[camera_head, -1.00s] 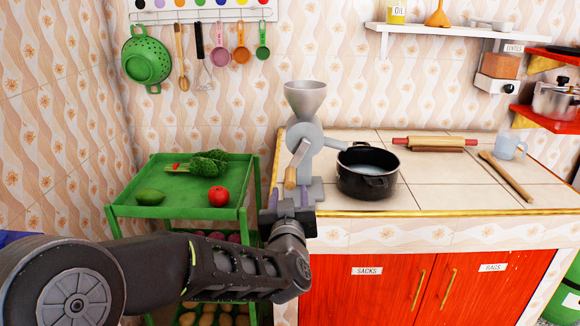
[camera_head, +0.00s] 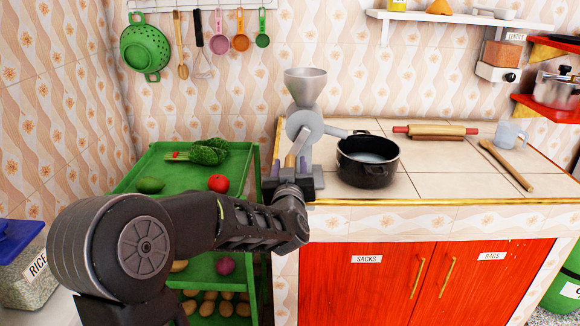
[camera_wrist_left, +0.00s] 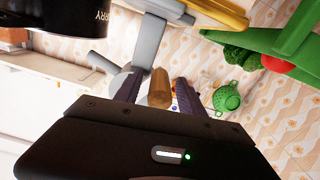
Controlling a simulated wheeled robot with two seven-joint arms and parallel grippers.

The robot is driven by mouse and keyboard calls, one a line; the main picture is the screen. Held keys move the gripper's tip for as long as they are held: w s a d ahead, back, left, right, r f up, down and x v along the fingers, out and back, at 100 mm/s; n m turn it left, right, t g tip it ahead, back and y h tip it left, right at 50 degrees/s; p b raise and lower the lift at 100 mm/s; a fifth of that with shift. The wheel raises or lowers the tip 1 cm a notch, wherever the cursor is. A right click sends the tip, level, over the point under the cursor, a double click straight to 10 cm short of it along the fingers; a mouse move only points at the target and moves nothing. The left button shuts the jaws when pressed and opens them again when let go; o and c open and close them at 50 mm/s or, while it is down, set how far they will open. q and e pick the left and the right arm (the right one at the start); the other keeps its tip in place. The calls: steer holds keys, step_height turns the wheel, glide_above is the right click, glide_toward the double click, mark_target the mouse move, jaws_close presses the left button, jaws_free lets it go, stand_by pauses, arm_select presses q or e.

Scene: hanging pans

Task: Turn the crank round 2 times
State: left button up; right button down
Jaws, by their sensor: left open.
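A grey grinder (camera_head: 304,127) with a funnel top stands at the left edge of the counter. Its crank arm (camera_head: 301,143) hangs down on the near side and ends in a wooden handle (camera_head: 290,160), mostly hidden behind my gripper in the head view. My left gripper (camera_head: 290,168) is open at the handle. In the left wrist view, the wooden handle (camera_wrist_left: 160,88) stands between the two fingers of the gripper (camera_wrist_left: 157,82), with gaps showing on both sides. My right gripper is not in view.
A black pot (camera_head: 367,163) stands right of the grinder, near its spout. A green shelf cart (camera_head: 135,180) with vegetables is left of the counter, beside my left arm. A rolling pin (camera_head: 436,131) and wooden spoon (camera_head: 507,166) lie farther right.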

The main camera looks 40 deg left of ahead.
arm_select(q)
steer(key=shift+c, duration=0.4)
jaws_close()
stand_by(1.0)
